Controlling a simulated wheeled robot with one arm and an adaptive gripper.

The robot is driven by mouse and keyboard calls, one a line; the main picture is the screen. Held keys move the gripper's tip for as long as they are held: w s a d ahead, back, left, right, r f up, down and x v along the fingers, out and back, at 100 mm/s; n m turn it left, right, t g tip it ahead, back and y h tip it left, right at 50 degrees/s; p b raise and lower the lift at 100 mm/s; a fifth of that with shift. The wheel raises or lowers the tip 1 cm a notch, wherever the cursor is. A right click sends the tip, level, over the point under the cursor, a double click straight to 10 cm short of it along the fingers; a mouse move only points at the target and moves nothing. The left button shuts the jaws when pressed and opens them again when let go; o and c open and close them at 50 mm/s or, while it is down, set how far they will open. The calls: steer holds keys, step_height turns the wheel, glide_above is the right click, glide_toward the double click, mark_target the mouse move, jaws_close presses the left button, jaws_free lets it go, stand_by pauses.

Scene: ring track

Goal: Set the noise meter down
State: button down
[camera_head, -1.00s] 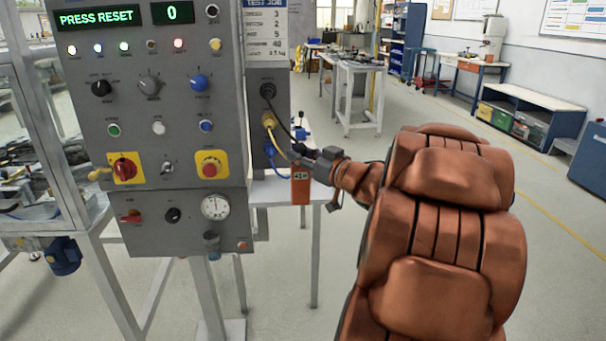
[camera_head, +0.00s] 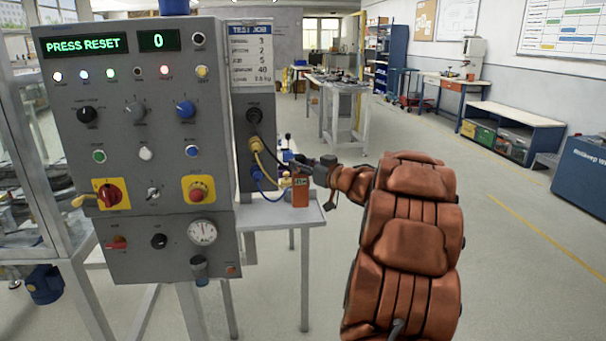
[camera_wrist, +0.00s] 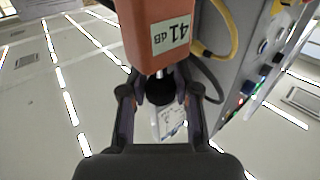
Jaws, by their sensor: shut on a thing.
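The noise meter (camera_head: 300,190) is a small orange box with a pale display. In the wrist view the meter (camera_wrist: 155,35) reads 41 dB and fills the top middle. My gripper (camera_head: 306,168) is shut on the meter near its upper end and holds it upright. The gripper's fingers (camera_wrist: 163,95) show dark in the wrist view. The meter is over the small grey side shelf (camera_head: 270,215) right of the control panel. I cannot tell whether its bottom touches the shelf.
The grey control panel (camera_head: 140,130) stands left, its screen reading PRESS RESET. Yellow and blue cables (camera_head: 262,165) hang from its side box, close to the meter. A metal table (camera_head: 340,90) and a workbench (camera_head: 512,125) stand farther back.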

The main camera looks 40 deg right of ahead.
mark_target(303, 175)
steer(key=shift+w+d, duration=0.4)
steer(key=shift+d, duration=0.3)
steer(key=shift+f, duration=1.8)
steer(key=c, duration=0.8)
jaws_free()
steer(key=shift+f, duration=0.15)
steer(key=shift+c, duration=0.2)
steer(key=shift+s, duration=0.3)
steer(key=s, duration=1.1)
steer(key=shift+s, duration=0.25)
